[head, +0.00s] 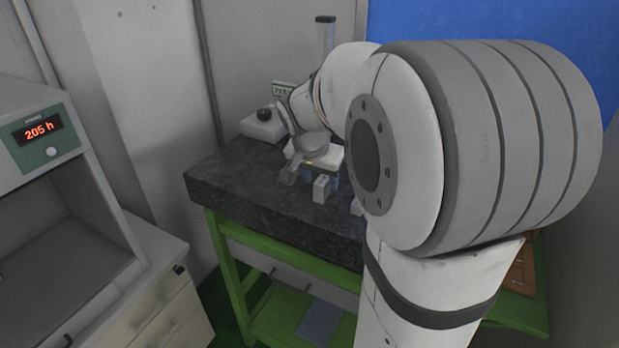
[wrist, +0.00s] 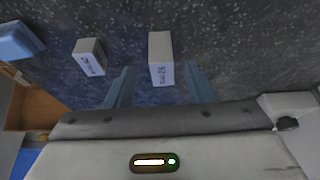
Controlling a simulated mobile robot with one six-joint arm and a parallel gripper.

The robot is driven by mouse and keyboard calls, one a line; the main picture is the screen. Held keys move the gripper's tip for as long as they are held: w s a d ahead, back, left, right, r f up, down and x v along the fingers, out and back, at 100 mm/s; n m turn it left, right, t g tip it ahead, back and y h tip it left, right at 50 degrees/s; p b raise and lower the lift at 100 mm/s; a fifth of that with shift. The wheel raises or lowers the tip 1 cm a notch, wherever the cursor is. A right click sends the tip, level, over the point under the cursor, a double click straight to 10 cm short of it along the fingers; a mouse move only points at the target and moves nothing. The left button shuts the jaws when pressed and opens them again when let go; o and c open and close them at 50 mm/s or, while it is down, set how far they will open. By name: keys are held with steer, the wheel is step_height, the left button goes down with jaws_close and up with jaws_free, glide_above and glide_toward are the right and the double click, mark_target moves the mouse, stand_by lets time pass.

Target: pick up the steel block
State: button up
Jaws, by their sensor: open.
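Two pale grey blocks with dark print stand on the dark speckled stone slab (head: 240,195). The taller one (wrist: 160,58) lies ahead of and between my fingertips in the wrist view; it seems to be the block (head: 321,188) in front of my gripper in the head view. I cannot tell which is the steel block. My gripper (wrist: 159,80) is open and empty, its two bluish fingers apart; no contact with a block is visible.
A white box with a black knob (head: 264,125) stands at the slab's back left. A blue object (wrist: 18,40) and a brown tray (wrist: 30,110) lie to the left in the wrist view. An oven-like cabinet (head: 55,180) stands left of the green bench (head: 228,255). My arm hides the slab's right side.

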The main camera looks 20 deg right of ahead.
mark_target(321, 181)
steer(key=p+x, duration=0.1)
steer(key=x, duration=0.3)
steer(key=shift+w, duration=0.2)
steer(key=shift+r, duration=0.1)
steer(key=shift+c, duration=0.3)
jaws_close()
